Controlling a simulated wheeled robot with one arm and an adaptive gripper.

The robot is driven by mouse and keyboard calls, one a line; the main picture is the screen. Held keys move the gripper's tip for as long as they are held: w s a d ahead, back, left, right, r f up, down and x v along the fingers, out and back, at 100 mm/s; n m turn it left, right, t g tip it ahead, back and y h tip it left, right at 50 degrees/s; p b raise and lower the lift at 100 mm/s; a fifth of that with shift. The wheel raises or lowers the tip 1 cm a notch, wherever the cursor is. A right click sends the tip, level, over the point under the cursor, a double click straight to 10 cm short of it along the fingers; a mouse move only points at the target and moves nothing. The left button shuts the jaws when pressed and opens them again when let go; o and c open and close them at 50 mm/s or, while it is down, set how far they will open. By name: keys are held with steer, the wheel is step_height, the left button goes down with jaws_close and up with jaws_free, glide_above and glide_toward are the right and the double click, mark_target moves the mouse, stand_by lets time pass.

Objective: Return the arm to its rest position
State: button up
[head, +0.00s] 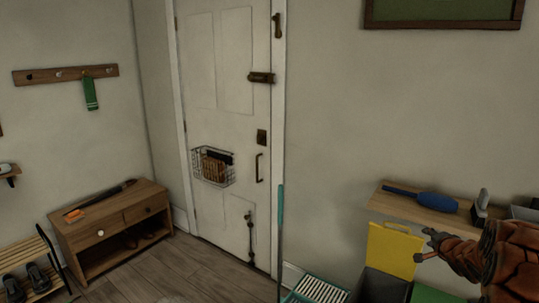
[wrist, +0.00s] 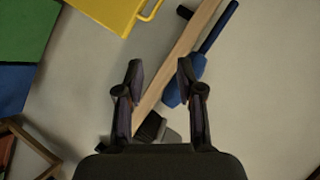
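My gripper (head: 422,245) shows at the lower right of the head view, in front of a yellow bin lid and below a wooden wall shelf. My brown arm reaches in from the right edge. In the wrist view the two dark fingers of my gripper (wrist: 160,76) stand apart with nothing between them. The shelf's wooden edge passes behind the fingers there. The rest of my arm is out of view.
The shelf (head: 420,212) holds a blue brush (head: 421,198) and grey items. Below are the yellow lid (head: 395,248), bins and a teal-handled tray (head: 318,291). A door (head: 222,120) and low wooden bench (head: 112,228) stand left. Bare floor (head: 190,268) lies between.

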steer(key=s+a+r+n+g+h, duration=0.1)
steer(key=s+a+r+n+g, duration=0.2)
steer(key=s+a, duration=0.5)
steer(key=s+a+r+n+g, duration=0.2)
steer(key=s+a+r+g, duration=0.2)
steer(key=s+a, duration=0.45)
steer(key=s+a+n+g+y, duration=0.1)
steer(key=s+a+n+g, duration=0.1)
steer(key=s+a, duration=0.5)
steer(key=s+a+n+g+y, duration=0.1)
steer(key=s+a+n+g, duration=0.2)
steer(key=s, duration=1.4)
steer(key=s+a+n+g+y, duration=0.1)
steer(key=s+a+n, duration=0.3)
steer(key=s+a, duration=0.8)
steer(key=shift+s+f+n+g+y, duration=0.15)
steer(key=shift+f+n+g+y, duration=0.2)
steer(key=shift+g, duration=0.55)
steer(key=shift+r, duration=0.1)
